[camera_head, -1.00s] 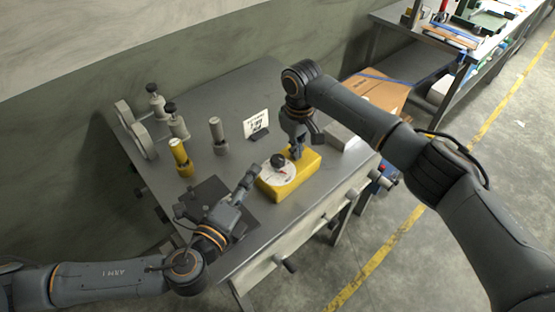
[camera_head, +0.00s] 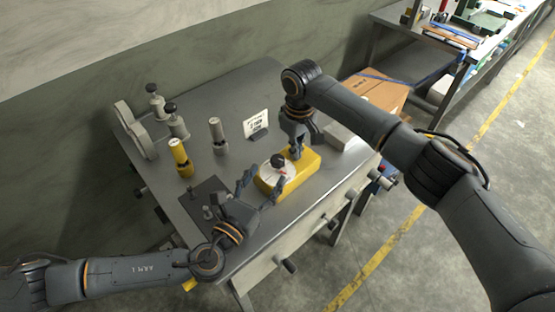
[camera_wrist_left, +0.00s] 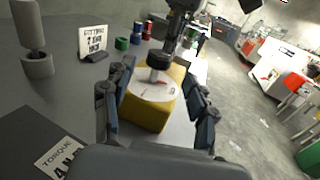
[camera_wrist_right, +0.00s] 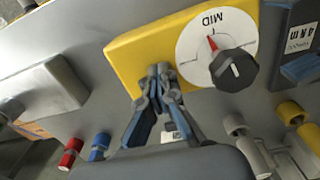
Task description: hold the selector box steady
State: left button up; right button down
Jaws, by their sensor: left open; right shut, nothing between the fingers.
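The selector box (camera_head: 308,163) is yellow with a white dial and a black knob (camera_head: 278,160); it sits on the grey metal table near its front edge. The dial reads MID in the right wrist view, with a red pointer beside the black knob (camera_wrist_right: 234,70). My left gripper (camera_head: 253,184) is open, its fingers spread toward the near left end of the box (camera_wrist_left: 150,107). I cannot tell whether they touch it. My right gripper (camera_wrist_right: 158,70) is shut and empty, its fingertips at the yellow box top beside the dial.
A small sign (camera_head: 256,123) stands behind the box. A yellow-based cylinder (camera_head: 181,157) and a grey cylinder (camera_head: 217,135) stand to the left. A dark plate (camera_head: 205,197) lies at the near left. A grey block (camera_head: 343,137) lies right of the box.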

aim_at(274, 166)
pick_arm(q)
jog(key=x, duration=0.6)
jog(key=shift+w+d, duration=0.1)
jog(key=shift+w, duration=0.1)
jog(key=c, duration=1.2)
